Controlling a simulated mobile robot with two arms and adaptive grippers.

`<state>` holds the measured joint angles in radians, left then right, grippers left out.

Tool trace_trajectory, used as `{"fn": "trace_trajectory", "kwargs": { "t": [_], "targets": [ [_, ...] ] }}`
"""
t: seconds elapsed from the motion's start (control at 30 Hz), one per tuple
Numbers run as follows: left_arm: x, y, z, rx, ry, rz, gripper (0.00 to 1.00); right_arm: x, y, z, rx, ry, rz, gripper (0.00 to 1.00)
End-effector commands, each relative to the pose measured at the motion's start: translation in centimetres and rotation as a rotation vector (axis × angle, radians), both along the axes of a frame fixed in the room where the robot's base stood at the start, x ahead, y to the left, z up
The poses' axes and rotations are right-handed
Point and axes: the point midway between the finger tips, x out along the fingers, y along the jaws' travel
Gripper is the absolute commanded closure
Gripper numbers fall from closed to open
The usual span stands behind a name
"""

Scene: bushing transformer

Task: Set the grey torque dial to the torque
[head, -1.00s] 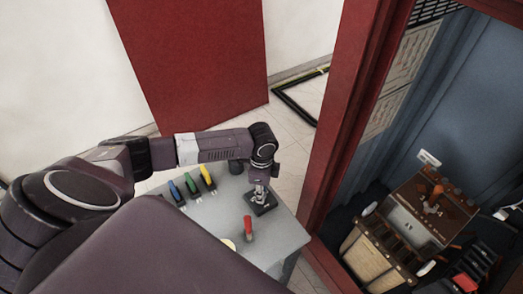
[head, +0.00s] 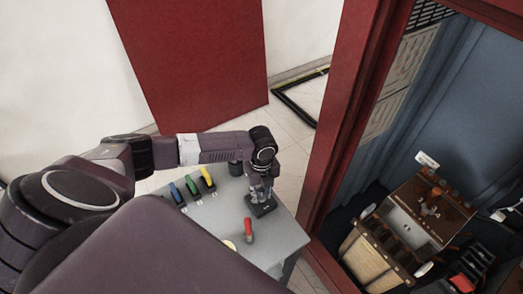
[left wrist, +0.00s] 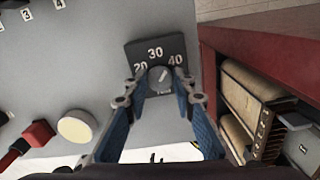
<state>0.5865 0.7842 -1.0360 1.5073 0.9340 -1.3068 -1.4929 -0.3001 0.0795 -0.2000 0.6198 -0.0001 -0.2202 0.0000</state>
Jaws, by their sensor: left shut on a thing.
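The grey torque dial (left wrist: 160,78) sits on a dark plate (left wrist: 140,50) with the white numbers 20, 30 and 40 around it. The dial has a light pointer mark that appears to point up and slightly right, between 30 and 40. My left gripper (left wrist: 161,82) is over the plate, with its two blue fingers on either side of the dial and shut on it. In the head view my left gripper (head: 262,192) reaches down onto the dark plate (head: 264,208) on the grey table, and hides the dial. My right gripper is not in view.
The grey table (head: 215,222) holds blue (head: 176,194), green (head: 191,187) and yellow (head: 207,179) handled tools, a red-handled item (head: 248,230) and a pale disc (head: 230,246). A red frame (head: 345,130) stands right of the table, with a transformer unit (head: 425,215) beyond it.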

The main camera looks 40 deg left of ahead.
Motion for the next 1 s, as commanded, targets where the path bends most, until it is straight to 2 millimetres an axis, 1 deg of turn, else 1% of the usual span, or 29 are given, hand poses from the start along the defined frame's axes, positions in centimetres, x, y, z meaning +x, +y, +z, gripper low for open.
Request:
{"fn": "trace_trajectory", "kwargs": {
  "t": [0.2,0.5,0.73,1.0],
  "targets": [
    [0.17,-0.05,0.12,-0.001,-0.004,-0.174,1.0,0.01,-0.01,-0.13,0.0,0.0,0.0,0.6],
    [0.17,-0.06,0.14,-0.001,-0.005,-0.33,1.0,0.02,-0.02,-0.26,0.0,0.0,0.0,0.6],
    [0.15,-0.07,0.14,-0.001,-0.004,-0.379,1.0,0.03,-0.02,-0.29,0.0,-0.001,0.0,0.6],
    [0.13,-0.07,0.14,-0.001,-0.003,-0.389,1.0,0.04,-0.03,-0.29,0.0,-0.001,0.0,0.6]
  ]
}}
